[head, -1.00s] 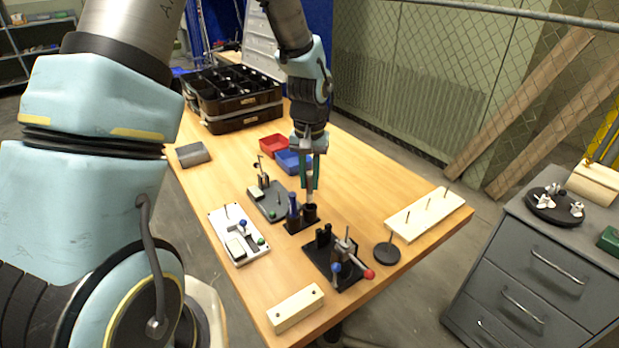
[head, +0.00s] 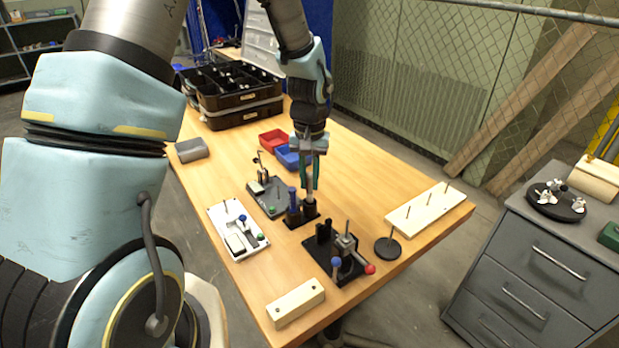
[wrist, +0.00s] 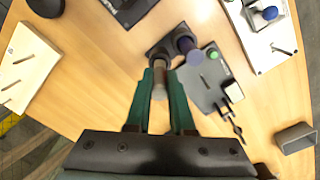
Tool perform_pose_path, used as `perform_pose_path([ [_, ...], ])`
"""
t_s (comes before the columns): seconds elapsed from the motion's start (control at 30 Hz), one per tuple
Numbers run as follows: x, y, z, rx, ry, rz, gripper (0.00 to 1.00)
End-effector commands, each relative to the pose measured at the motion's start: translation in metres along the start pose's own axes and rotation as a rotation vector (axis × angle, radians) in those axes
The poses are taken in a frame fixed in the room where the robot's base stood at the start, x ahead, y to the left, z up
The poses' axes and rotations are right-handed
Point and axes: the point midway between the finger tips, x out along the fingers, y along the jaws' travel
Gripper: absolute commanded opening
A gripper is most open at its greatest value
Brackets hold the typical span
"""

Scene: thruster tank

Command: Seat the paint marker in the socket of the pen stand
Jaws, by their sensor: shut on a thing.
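A black fixture with a red-knobbed lever (head: 340,262) stands in front of the stand. A dark plate with a small clamp (head: 268,198) is behind left, a white plate (head: 236,232) left. A pegged cream block (head: 425,212) lies right. Blue (head: 292,158) and red (head: 272,140) bins are behind.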

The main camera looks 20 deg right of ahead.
Motion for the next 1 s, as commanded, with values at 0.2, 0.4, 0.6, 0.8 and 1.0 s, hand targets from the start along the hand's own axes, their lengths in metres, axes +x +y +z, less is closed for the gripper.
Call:
perform_pose_path([
  [0.2, 0.005, 0.0, 0.0, 0.0, 0.0, 0.0, 0.0],
  [0.4, 0.005, 0.0, 0.0, 0.0, 0.0, 0.0, 0.0],
  [0.6, 0.006, 0.0, 0.0, 0.0, 0.0, 0.0, 0.0],
  [0.8, 0.012, 0.0, 0.0, 0.0, -0.001, 0.0, 0.0],
  [1.0, 0.017, 0.0, 0.0, 0.0, 0.0, 0.0, 0.0],
])
